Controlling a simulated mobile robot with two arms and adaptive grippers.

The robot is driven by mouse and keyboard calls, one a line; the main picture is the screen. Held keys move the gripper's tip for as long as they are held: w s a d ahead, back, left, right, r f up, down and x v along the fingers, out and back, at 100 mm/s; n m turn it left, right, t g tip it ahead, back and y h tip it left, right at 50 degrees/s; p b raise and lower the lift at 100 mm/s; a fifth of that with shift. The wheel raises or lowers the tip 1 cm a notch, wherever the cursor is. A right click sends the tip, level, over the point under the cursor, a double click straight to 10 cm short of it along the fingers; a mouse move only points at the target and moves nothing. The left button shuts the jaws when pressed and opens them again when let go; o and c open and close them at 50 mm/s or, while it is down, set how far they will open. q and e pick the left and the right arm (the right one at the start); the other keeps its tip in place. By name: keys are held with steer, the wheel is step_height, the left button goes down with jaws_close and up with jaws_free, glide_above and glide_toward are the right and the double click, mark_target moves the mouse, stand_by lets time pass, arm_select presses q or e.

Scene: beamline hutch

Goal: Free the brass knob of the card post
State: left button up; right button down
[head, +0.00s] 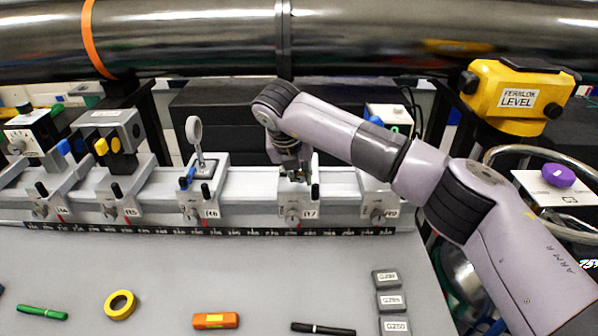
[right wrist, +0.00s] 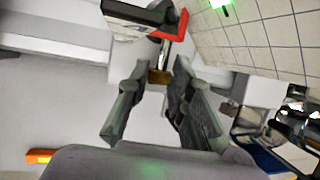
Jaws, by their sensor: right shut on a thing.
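My right gripper (head: 293,174) reaches down over the rail carrier labelled about R7 (head: 297,208). In the right wrist view, my right gripper (right wrist: 161,70) has its fingertips closed on the small brass knob (right wrist: 160,77), at the side of a thin grey post (right wrist: 165,55). A dark, white and red piece (right wrist: 145,14), probably the card, shows at the far end of that post. In the head view, the post and knob are hidden behind my gripper. My left gripper is in neither view.
The rail also bears a round lens on a post (head: 195,135) and grey boxes (head: 108,130) to the left. A yellow FERALOK LEVEL box (head: 515,95) stands at right. A marker (head: 323,329), orange block (head: 215,320), tape roll (head: 119,304) and grey blocks (head: 390,301) lie in front.

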steer(key=shift+a, duration=0.1)
steer(key=shift+h+b, duration=0.4)
steer(key=shift+h, duration=0.3)
steer(key=c, duration=1.4)
jaws_free()
steer(key=v, duration=1.2)
steer(key=shift+s, duration=0.1)
